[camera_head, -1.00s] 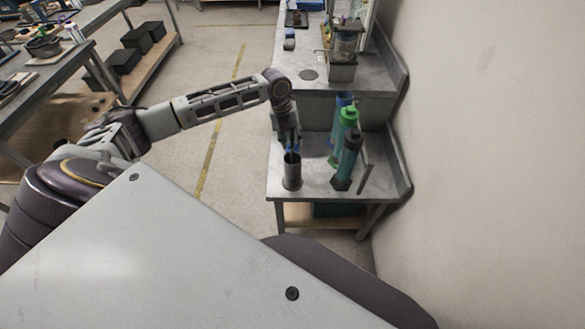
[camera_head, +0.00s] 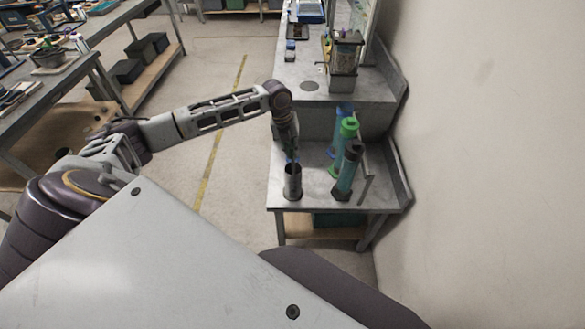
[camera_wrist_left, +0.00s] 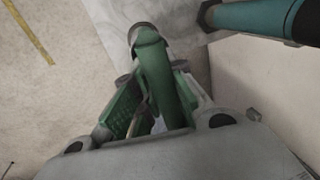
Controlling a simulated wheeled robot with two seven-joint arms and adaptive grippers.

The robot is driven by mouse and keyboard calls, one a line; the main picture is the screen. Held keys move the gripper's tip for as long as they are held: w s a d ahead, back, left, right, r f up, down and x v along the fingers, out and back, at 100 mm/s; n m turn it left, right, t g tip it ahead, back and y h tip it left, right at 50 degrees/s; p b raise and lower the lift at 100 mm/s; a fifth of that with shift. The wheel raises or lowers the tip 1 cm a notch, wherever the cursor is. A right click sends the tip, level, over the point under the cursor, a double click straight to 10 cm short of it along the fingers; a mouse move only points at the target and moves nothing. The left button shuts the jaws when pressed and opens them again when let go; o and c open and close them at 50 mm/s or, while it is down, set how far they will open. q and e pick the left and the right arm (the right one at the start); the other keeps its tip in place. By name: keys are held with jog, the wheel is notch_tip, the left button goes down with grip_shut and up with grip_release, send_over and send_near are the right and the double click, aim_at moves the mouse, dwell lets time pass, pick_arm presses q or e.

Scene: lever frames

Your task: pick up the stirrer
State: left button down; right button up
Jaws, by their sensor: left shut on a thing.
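My left gripper (camera_head: 291,158) is above and partly over the mouth of a dark grey upright cup (camera_head: 293,184) on the low metal table. In the left wrist view my left gripper (camera_wrist_left: 153,100) is shut on a smooth green rod-like thing, which I take as the stirrer (camera_wrist_left: 157,65). The green thing runs away from the palm between the two fingers, and its far end is near a grey rounded rim. In the head view the fingers and the cup hide most of it. I cannot tell whether it is clear of the cup. My right gripper is not in view.
Upright bottles stand right of the cup: a teal one with a dark top (camera_head: 347,172) in front, a green-capped one (camera_head: 348,130) behind. A higher bench (camera_head: 325,88) rises behind, and a wall (camera_head: 490,150) is at right. Open floor lies left of the table.

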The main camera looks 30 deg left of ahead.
pick_arm(q)
jog(key=shift+d+r, duration=0.1)
jog(key=shift+r, duration=0.05)
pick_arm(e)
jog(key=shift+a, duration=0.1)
pick_arm(q)
jog(key=shift+w+r, duration=0.1)
jog(key=shift+r, duration=0.4)
notch_tip(320, 180, up, 5)
notch_tip(320, 180, up, 22)
jog(key=shift+f, duration=0.15)
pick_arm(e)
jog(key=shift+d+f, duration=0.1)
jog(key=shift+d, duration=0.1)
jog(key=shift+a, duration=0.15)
